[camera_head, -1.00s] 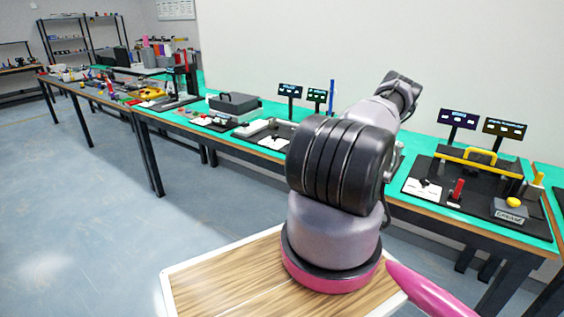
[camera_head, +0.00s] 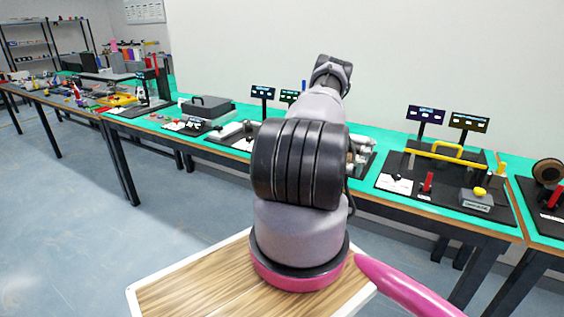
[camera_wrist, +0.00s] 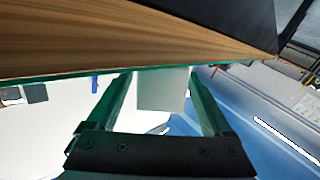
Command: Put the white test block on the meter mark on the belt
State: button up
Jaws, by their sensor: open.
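In the wrist view my gripper (camera_wrist: 160,82) is open, its two green fingers spread apart. A plain pale grey-white rectangle (camera_wrist: 163,92) shows between the fingers; I cannot tell whether it is the white test block or something farther off. In the head view my gripper is not seen, and my arm covers part of the table's middle. A black station (camera_head: 450,195) to the right of my arm has a yellow bar, a red lever and a grey box with a yellow knob. I cannot make out the belt or its meter mark for certain in either view.
Two display signs (camera_head: 426,113) stand behind the black station. A long green-topped table (camera_head: 360,205) runs along the wall, crowded with equipment. A dark case (camera_head: 207,107) stands left of my arm. Another station (camera_head: 548,222) is at the right edge. Floor at left is clear.

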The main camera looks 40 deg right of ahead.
jog(key=shift+w+d, duration=0.1)
grip_shut()
notch_tip(320, 180, up, 10)
jog(key=w+a+r+n+t+y, duration=0.1)
jog(key=w+a+r+n+y, duration=0.1)
jog(key=a, duration=1)
jog(key=w+a+r+n+y, duration=0.1)
jog(key=a+y, duration=0.2)
jog(key=a, duration=0.9)
jog(key=w+a+r+n+t+y, duration=0.1)
jog(key=w+a+r+n+y, duration=0.1)
jog(key=a, duration=1)
jog(key=shift+y, duration=0.3)
jog(key=s, duration=0.1)
jog(key=s+r, duration=0.1)
jog(key=s, duration=0.1)
jog(key=s+r, duration=0.1)
jog(key=s, duration=0.1)
jog(key=shift+s+a+r, duration=0.1)
jog(key=shift+a+r, duration=0.15)
jog(key=shift+a, duration=0.15)
